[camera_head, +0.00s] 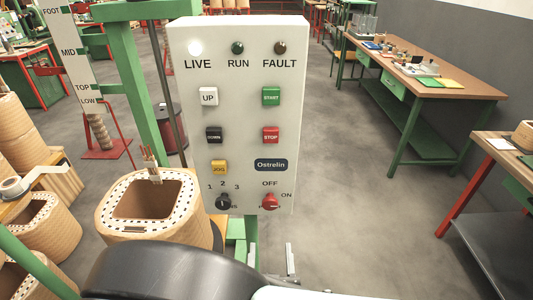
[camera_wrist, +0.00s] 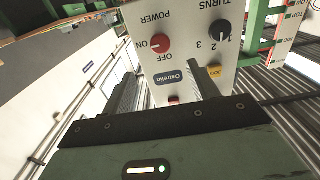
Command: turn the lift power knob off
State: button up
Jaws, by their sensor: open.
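The red power knob (camera_head: 269,202) sits at the lower right of a white control panel (camera_head: 236,125), between the labels OFF above and ON to its right. The panel hangs upside down in the wrist view, where the red knob (camera_wrist: 160,43) shows a pale mark that seems to face ON. My gripper (camera_head: 271,246) is open and empty below the panel, with its two grey fingers apart. In the wrist view the fingers of my gripper (camera_wrist: 163,72) point toward the panel, short of the red knob. No contact shows.
A black turns knob (camera_head: 223,202) sits left of the red knob. The LIVE lamp (camera_head: 195,48) is lit white. The floor right of the panel is clear up to a workbench (camera_head: 430,75).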

aim_at(270, 207)
jog(key=w+p, duration=0.3)
jog(key=w, duration=1)
jog(key=shift+d+p, duration=0.2)
jog(key=shift+p, duration=0.1)
jog(key=c, duration=1)
